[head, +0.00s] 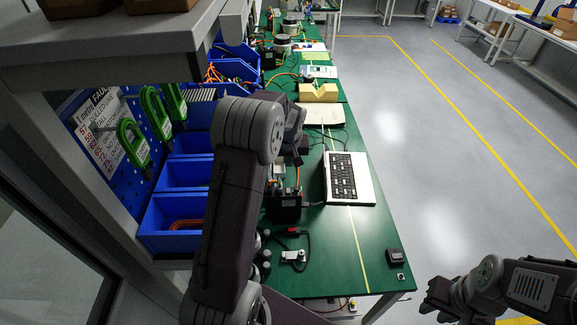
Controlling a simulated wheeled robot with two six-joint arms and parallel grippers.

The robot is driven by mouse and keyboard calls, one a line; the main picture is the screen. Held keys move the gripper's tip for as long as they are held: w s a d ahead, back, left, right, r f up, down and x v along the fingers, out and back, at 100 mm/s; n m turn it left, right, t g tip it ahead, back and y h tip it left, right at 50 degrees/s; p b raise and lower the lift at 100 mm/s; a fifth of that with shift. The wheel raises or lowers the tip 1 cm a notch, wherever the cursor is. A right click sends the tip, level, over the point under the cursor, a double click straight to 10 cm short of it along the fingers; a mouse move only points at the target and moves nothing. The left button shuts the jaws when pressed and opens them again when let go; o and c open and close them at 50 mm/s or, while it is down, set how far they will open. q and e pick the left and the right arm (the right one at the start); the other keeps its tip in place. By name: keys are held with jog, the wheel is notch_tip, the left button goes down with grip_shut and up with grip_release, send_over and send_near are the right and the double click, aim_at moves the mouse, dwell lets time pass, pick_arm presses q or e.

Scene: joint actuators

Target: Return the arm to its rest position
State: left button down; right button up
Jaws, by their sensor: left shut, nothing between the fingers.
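My left arm (232,200) rises from the bottom and reaches over the green workbench. Its gripper (296,130) is partly hidden behind the arm's own joint and is shut, with nothing seen in it. It is above the bench, left of the open laptop (348,178) and near a dark actuator device (284,205). My right gripper (432,300) is at the lower right, over the grey floor, off the bench's right edge. Its finger gap is too small and dark to judge, and no object shows in it.
Blue bins (172,220) line the bench's left side under a grey shelf (130,45). Green clamps (134,142) hang on the blue panel. A yellow block (318,93), cables and small parts lie on the green bench top (325,255). The floor (440,150) to the right is clear.

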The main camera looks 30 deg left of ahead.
pick_arm(q)
jog(key=shift+d, duration=0.1)
dwell(0.3)
jog(key=s+d+r+m+h+b, duration=0.1)
jog(key=s+d+r+m+b, duration=0.1)
jog(key=s+d, duration=0.7)
jog(key=s+d+f+m+g, duration=0.1)
jog(key=s+d+f+m, duration=0.1)
jog(key=s, duration=0.5)
jog(key=s+d+f+m+g+h, duration=0.1)
jog(key=s+d+f+m, duration=0.1)
jog(key=s, duration=0.6)
notch_tip(320, 180, down, 2)
jog(key=shift+d+f, duration=0.15)
jog(key=shift+d, duration=0.45)
